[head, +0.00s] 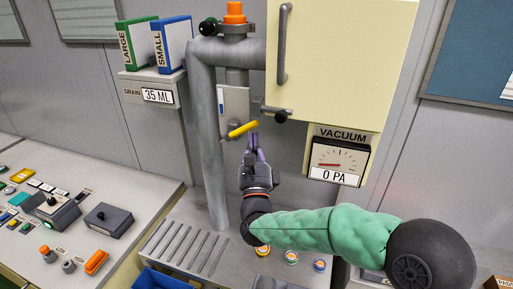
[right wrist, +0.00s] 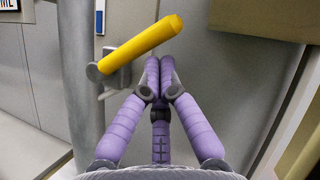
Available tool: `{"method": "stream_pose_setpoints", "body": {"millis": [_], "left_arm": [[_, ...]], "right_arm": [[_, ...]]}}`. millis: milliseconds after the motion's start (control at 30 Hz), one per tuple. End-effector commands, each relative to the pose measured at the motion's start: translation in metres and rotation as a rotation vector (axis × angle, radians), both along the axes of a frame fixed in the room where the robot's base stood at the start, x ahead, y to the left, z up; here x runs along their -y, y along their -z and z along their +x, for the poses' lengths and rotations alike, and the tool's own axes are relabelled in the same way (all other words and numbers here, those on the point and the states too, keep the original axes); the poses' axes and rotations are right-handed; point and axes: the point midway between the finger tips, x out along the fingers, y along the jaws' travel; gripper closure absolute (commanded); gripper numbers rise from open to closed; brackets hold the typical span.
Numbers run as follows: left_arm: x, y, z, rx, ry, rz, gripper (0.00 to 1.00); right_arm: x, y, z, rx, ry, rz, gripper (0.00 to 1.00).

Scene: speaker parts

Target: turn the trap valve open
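The trap valve appears to be the yellow lever handle (head: 243,129) on the grey pipework in the middle of the head view. It slants up to the right from a dark round pivot. In the right wrist view the yellow handle (right wrist: 142,45) lies just beyond my fingertips, with its free end up and to the right. My right gripper (head: 254,140) is just below the handle's free end. Its purple fingers (right wrist: 159,72) are together at the tips with nothing seen between them. Whether they touch the handle is unclear. My left gripper is out of view.
A cream cabinet (head: 345,65) with a grey handle overhangs at the upper right, above a vacuum gauge (head: 340,158) reading 0 PA. A thick grey pipe (head: 208,140) stands left of the valve. A slotted grey ledge (head: 185,245) and control desk (head: 130,190) lie below.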

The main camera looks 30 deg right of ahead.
Motion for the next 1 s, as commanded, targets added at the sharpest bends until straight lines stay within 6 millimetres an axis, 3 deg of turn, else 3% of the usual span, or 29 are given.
{"method": "stream_pose_setpoints", "body": {"millis": [1000], "left_arm": [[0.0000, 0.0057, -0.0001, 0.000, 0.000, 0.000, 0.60]], "right_arm": [[-0.0012, -0.0094, 0.0009, -0.089, -0.001, -0.077, 1.00]]}}
